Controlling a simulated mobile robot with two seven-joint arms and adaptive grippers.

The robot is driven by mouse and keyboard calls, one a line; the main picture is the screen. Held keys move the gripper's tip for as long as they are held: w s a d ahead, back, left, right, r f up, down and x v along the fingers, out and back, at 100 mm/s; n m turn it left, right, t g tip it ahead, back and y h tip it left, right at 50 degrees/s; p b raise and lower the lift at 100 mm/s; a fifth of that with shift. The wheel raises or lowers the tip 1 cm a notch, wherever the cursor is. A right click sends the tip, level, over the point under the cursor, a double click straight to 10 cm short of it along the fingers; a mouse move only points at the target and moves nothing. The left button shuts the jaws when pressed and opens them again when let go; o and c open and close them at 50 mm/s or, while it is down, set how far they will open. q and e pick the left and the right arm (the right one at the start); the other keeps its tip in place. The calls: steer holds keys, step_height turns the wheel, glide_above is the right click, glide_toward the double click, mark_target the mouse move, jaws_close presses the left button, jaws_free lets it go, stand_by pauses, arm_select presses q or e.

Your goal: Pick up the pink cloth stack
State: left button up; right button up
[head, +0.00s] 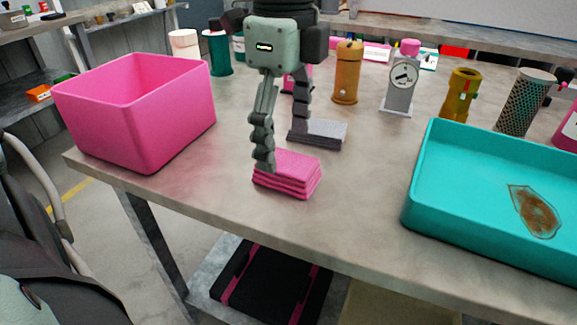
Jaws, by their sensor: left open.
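The pink cloth stack (292,178) lies on the table near its front edge, in the middle of the head view. It is a small pile of folded layers. My left gripper (281,150) points down above and just behind the stack, with its two fingers spread apart and nothing held between them. The near finger's tip overlaps the stack's left back corner in the picture; I cannot tell if it touches. The far finger comes down behind, beside a flat grey stack (325,134). My right gripper is not in view.
A pink bin (180,118) stands to the left and a teal tray (425,190) with a brown-stained piece to the right. An orange canister (347,75), a grey dispenser with a gauge (399,88) and several other containers stand behind. Table space beside the stack is clear.

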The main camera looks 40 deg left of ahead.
mark_target(287, 162)
arm_select(q)
step_height(287, 162, down, 4)
steer(key=shift+d+f, duration=0.1)
steer(key=shift+d, duration=0.05)
steer(key=c, duration=1.1)
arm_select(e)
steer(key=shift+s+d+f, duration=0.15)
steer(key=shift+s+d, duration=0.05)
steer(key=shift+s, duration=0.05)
arm_select(q)
steer(key=shift+c, duration=0.3)
steer(key=shift+w+r, duration=0.1)
steer(key=shift+r, duration=0.4)
steer(key=r, duration=0.2)
steer(key=s+r, duration=0.1)
steer(key=r, duration=0.1)
steer(key=shift+a, duration=0.25)
steer(key=s+a+r, duration=0.4)
steer(key=s+r, duration=0.2)
steer(key=s, duration=0.3)
steer(key=shift+s+a, duration=0.3)
steer(key=shift+a, duration=0.05)
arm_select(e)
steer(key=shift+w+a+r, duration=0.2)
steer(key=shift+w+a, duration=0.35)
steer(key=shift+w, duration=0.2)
